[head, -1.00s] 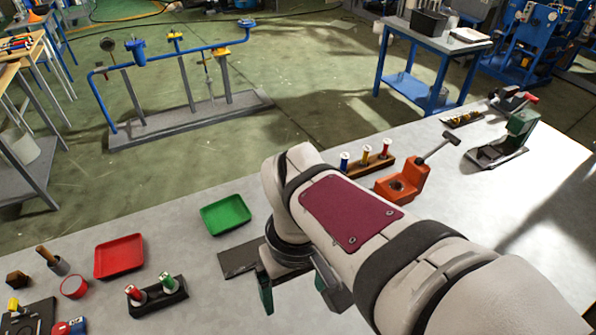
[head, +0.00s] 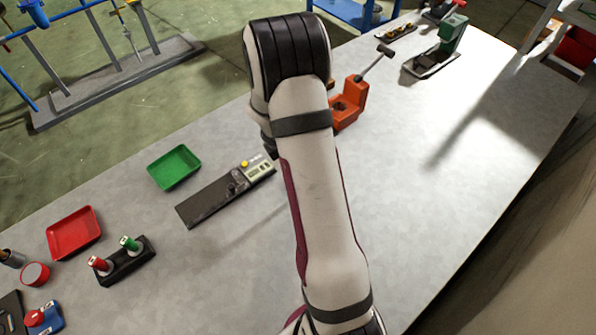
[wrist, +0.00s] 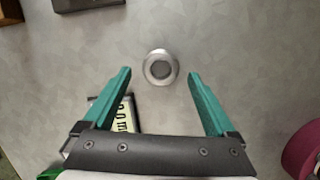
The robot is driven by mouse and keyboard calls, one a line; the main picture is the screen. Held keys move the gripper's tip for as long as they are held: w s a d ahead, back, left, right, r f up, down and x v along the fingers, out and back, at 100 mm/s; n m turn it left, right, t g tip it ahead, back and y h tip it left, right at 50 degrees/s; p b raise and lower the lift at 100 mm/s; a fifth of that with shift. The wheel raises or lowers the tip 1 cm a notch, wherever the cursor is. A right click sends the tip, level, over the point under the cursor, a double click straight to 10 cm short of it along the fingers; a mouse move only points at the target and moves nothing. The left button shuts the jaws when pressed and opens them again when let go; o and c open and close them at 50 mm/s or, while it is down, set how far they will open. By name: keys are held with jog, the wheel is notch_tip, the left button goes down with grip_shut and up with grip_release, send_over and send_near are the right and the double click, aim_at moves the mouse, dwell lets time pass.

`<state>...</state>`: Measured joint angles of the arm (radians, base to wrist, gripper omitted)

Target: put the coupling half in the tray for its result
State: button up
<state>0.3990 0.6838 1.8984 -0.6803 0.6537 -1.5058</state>
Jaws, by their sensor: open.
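A round metal piece with a raised rim, seemingly the coupling half (wrist: 160,67), lies on the grey surface in the wrist view. My gripper (wrist: 160,73) is open, with its green fingertips on either side of the piece in the picture. I cannot tell the height between them. In the head view my arm hides the piece and the gripper. A green tray (head: 174,167) and a red tray (head: 74,233) stand empty at the left of the table. A dark gauge plate (head: 205,205) with a display lies right of the green tray; its display (wrist: 122,113) shows behind the left finger.
A black holder with a red-topped and a green-topped stamp (head: 126,262) stands in front of the trays. An orange lever press (head: 349,105) and a green-and-black press (head: 437,55) stand farther back. The table right of my arm is clear.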

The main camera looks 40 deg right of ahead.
jog(key=x, duration=0.2)
jog(key=shift+s+d+f, duration=0.1)
jog(key=shift+f, duration=0.25)
jog(key=shift+r, duration=0.1)
grip_shut()
